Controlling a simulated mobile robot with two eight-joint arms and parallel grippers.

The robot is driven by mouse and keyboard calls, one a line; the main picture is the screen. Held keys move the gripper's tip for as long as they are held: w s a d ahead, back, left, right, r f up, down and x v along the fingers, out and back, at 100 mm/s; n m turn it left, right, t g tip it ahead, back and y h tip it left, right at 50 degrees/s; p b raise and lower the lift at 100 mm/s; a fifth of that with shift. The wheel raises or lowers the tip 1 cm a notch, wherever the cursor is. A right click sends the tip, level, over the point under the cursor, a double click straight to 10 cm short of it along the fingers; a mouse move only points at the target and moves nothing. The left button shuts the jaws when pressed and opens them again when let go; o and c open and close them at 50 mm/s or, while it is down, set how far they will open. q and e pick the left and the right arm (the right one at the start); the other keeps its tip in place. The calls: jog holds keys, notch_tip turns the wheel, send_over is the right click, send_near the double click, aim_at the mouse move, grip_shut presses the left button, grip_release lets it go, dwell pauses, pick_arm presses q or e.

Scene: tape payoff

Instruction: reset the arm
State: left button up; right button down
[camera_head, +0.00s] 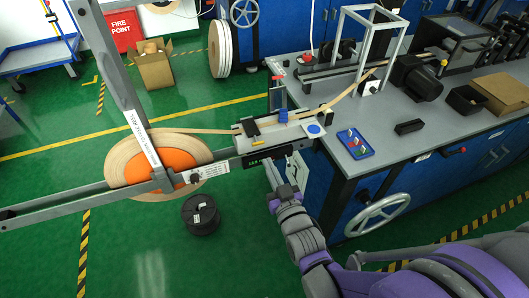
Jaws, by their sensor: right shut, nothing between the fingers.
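My right arm, grey and purple, comes in from the lower right. Its gripper (271,175) is shut and empty, low in front of the tape guide plate's front edge. It is small and partly merges with the wrist, so whether it touches anything is hard to tell. My left gripper is out of view. A grey payoff arm (117,65) slopes down from the top left to the hub of a tape reel (128,158) with an orange core. Pale tape (210,131) runs from the reel to the guide plate (262,140) and onward across the bench.
The grey-topped blue bench (335,128) fills the right, with a handwheel (377,214) on its front. A blue tray (355,143) lies on top. A black spool (201,214) stands on the green floor below the reel. A cardboard box (154,68) stands behind.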

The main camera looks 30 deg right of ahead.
jog(key=shift+s+a+f, duration=0.15)
jog(key=shift+s+f, duration=0.15)
jog(key=shift+s, duration=0.2)
jog(key=shift+s+a+f, duration=0.1)
jog(key=shift+s+f, duration=0.15)
jog(key=shift+s, duration=0.25)
